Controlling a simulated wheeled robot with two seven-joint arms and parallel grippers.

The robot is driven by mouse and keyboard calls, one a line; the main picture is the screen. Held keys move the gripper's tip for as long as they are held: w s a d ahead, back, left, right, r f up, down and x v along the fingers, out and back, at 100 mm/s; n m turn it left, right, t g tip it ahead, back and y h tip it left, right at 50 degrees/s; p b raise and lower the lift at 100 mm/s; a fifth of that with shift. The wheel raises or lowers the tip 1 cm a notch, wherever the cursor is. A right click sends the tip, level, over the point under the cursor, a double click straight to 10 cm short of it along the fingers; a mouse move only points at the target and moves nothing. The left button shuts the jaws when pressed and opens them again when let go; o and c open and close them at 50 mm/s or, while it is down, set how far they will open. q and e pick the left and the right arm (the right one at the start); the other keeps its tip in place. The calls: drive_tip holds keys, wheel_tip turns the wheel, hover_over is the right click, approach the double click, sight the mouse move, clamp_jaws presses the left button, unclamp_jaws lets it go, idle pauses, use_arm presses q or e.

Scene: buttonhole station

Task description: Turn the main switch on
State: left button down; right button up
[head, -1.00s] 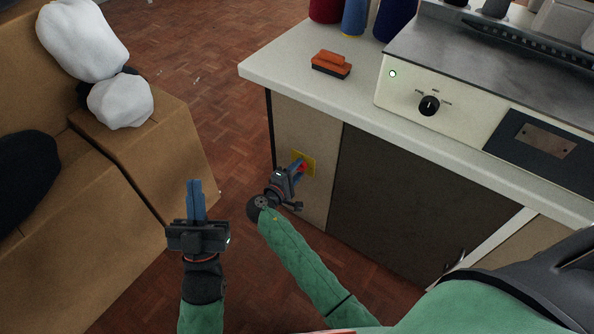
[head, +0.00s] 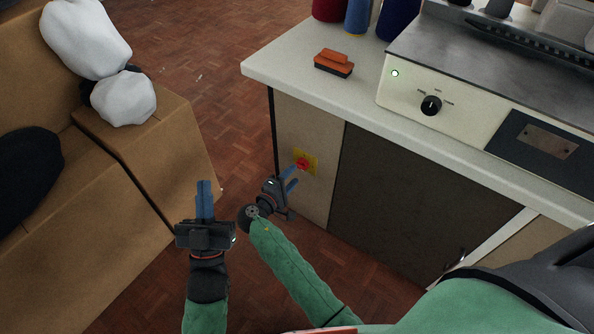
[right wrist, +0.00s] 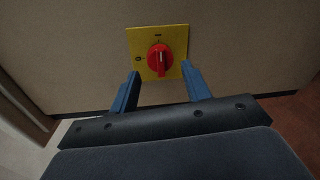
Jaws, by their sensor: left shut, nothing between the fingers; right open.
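The main switch is a red rotary knob (head: 303,163) on a yellow plate on the cabinet's front panel, below the worktop. In the right wrist view the knob (right wrist: 159,57) stands with its grip and pale line upright, pointing at the dark mark at the plate's top; another mark is at the left. My right gripper (head: 288,178) is open and empty, in front of the plate and apart from the knob. In the right wrist view its blue fingers (right wrist: 160,72) frame the knob from below. My left gripper (head: 204,183) is shut and empty, well left of the cabinet.
The white worktop (head: 270,62) overhangs the cabinet. An orange and black block (head: 334,63) lies on it, beside a machine with a black dial (head: 431,105) and a small lit lamp (head: 394,73). Cardboard boxes (head: 150,150) stand at left. Floor is clear between.

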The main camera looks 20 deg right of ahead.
use_arm(q)
drive_tip(key=shift+w+d+f+g, duration=0.1)
drive_tip(key=shift+w+f+g, duration=0.15)
drive_tip(key=shift+f, duration=0.4)
drive_tip(key=shift+w+f+g, duration=0.2)
drive_tip(key=shift+f+g, duration=0.05)
drive_tip(key=shift+f, duration=0.35)
use_arm(e)
drive_tip(key=v, duration=0.3)
use_arm(q)
drive_tip(key=shift+r, duration=0.1)
